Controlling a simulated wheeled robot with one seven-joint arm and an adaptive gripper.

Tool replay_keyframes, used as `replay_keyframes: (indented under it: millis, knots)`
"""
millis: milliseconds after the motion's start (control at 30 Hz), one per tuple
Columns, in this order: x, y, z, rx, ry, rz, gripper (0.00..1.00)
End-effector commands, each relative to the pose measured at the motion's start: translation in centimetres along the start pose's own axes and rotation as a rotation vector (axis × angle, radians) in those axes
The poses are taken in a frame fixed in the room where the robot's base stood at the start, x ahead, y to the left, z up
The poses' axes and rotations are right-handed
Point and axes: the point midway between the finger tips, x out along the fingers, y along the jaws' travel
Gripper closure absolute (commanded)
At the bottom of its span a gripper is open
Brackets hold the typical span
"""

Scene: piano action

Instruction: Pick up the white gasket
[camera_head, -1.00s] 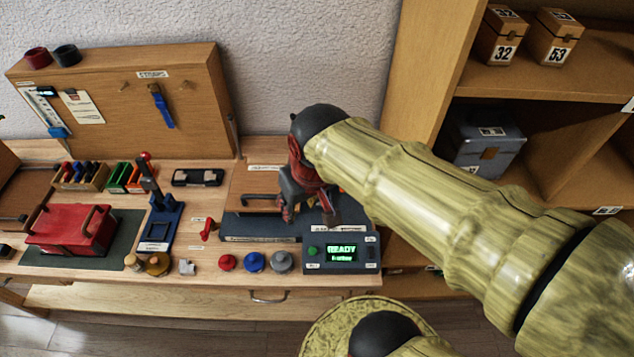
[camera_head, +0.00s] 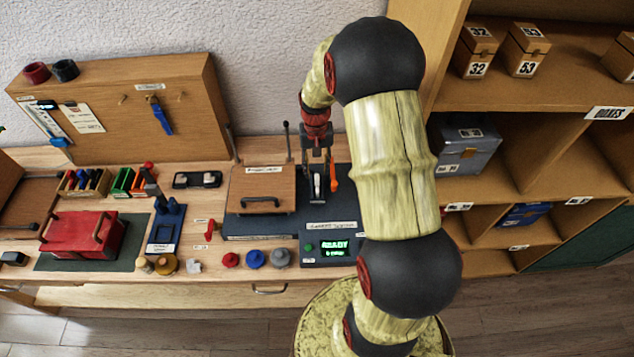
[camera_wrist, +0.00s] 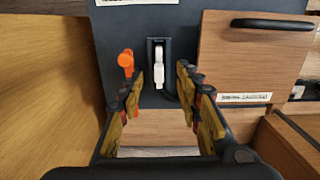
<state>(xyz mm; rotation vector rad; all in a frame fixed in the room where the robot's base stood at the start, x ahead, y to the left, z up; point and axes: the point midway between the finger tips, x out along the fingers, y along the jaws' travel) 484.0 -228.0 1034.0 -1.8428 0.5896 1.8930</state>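A white upright piece (camera_wrist: 159,70), which may be the gasket, stands in a dark slotted holder (camera_wrist: 168,48) on a dark panel. In the head view the white piece (camera_head: 317,186) shows below my gripper (camera_head: 317,160). In the wrist view my gripper (camera_wrist: 160,80) is open, with one finger on each side of the piece in the picture. A gap shows on both sides, and I see no contact. I cannot tell how far the fingertips are above it. The lower end of the piece is hard to make out.
An orange-topped part (camera_wrist: 126,62) stands close to my left finger in the wrist view. A wooden lid with a black handle (camera_head: 262,190) lies left of the holder. A console with a green READY display (camera_head: 334,246) is in front. Shelves (camera_head: 520,150) rise at the right.

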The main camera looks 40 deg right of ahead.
Motion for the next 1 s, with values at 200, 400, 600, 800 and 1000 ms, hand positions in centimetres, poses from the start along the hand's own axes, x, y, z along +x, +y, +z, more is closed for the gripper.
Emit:
replay_keyframes:
  millis: [200, 400, 600, 800, 1000]
  knots:
    - [1.3, 0.1, -1.9, 0.032, 0.023, -0.004, 0.65]
    - [3.2, 0.1, -1.9, 0.032, 0.023, -0.004, 0.65]
    - [5.0, 0.2, -1.8, 0.032, 0.021, -0.004, 0.65]
    - [7.8, 0.3, -1.9, 0.031, 0.023, -0.004, 0.65]
    - [8.3, 0.3, -1.9, 0.031, 0.025, -0.004, 0.65]
